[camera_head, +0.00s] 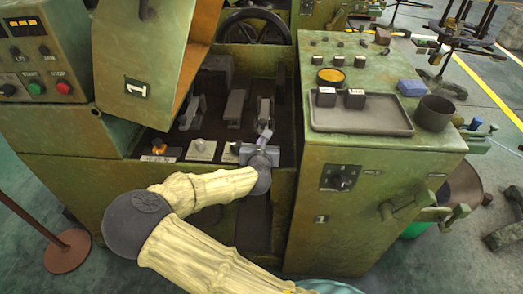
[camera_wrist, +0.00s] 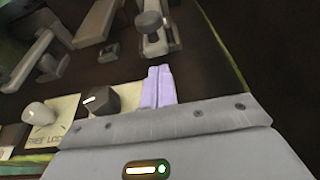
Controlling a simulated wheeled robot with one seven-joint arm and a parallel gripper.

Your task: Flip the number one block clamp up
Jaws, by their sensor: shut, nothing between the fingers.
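Several grey block clamps stand side by side in the dark bay of the green machine. In the head view they are a left clamp (camera_head: 192,111), a middle clamp (camera_head: 235,106) and a right clamp (camera_head: 265,111). I cannot read which is number one. My gripper (camera_head: 265,137) is shut and empty at the front of the bay, by the near end of the right clamp. In the wrist view my gripper's lilac fingers (camera_wrist: 159,72) lie together, just below the right clamp (camera_wrist: 152,25); I cannot tell whether they touch. The middle clamp (camera_wrist: 97,20) is to its left.
Knobs on pale plates line the bay's front edge, including a black knob (camera_wrist: 98,99) and a whitish knob (camera_wrist: 38,113) left of my fingers. A raised green cover (camera_head: 150,60) marked 1 flanks the left. A cabinet with a tray (camera_head: 360,121) walls the right.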

